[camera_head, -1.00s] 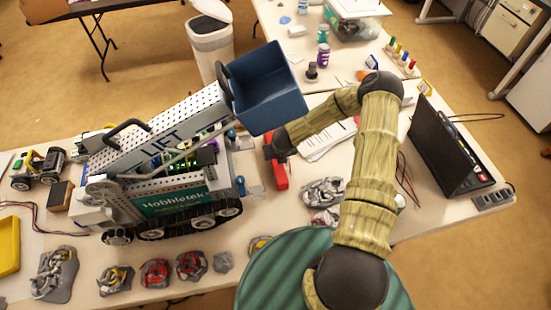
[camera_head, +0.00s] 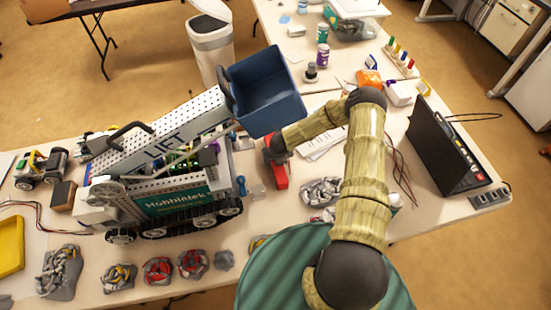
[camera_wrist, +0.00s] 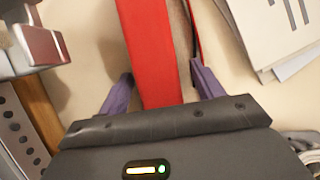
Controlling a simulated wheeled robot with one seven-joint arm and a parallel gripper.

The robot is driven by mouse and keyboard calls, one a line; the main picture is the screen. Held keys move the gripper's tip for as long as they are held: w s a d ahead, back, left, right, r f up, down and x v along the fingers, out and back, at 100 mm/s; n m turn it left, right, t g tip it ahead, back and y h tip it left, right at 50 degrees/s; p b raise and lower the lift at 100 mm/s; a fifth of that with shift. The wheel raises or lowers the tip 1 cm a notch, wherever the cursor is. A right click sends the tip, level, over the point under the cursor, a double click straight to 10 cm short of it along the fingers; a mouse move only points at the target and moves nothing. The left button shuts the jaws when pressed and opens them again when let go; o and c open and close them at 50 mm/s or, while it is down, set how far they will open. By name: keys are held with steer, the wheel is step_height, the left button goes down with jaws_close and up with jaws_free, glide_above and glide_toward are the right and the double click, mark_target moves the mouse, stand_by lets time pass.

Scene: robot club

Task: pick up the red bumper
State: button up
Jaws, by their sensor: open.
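The red bumper (camera_head: 279,176) lies on the table just right of the tracked robot, under the end of my arm. In the wrist view it is a long red bar (camera_wrist: 152,55) running from the top edge down between my fingers. My gripper (camera_wrist: 160,84) is open, with one purple finger on each side of the bar.
The tracked robot (camera_head: 180,195) with a raised blue bucket (camera_head: 268,92) stands close on the left. White papers (camera_head: 322,142) lie to the right.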

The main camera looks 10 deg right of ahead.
steer(key=c, duration=1.2)
step_height(320, 180, up, 10)
steer(key=shift+r+b, duration=0.1)
steer(key=shift+b, duration=0.9)
steer(key=o, duration=0.5)
steer(key=c, duration=0.5)
steer(key=shift+c, duration=0.2)
